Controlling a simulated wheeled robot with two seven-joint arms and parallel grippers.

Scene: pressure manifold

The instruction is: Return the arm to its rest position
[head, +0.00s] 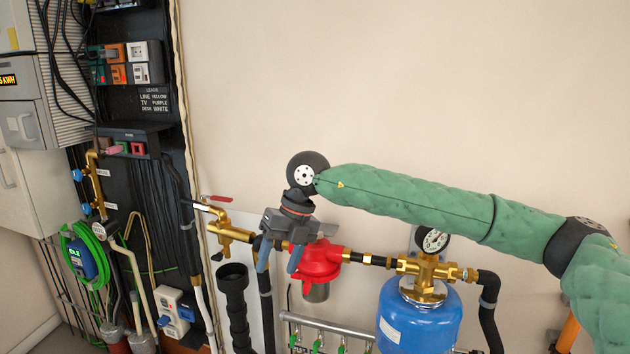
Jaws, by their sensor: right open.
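My right arm (420,205), in a green quilted sleeve, reaches in from the right across the wall. Its gripper (279,266) points down, open, with its two fingers apart. It is in front of the pipe run, between the brass valve with a red lever (228,232) and the red filter housing (318,264). I see nothing held between the fingers; a dark pipe shows behind them, and I cannot tell whether they touch it. My left gripper is not in view.
A blue pressure tank (420,318) with a brass fitting (425,270) and gauge (432,241) stands at lower right. A manifold with green-handled valves (342,348) runs below. A cable-filled black panel (135,190) stands at left. The upper wall is clear.

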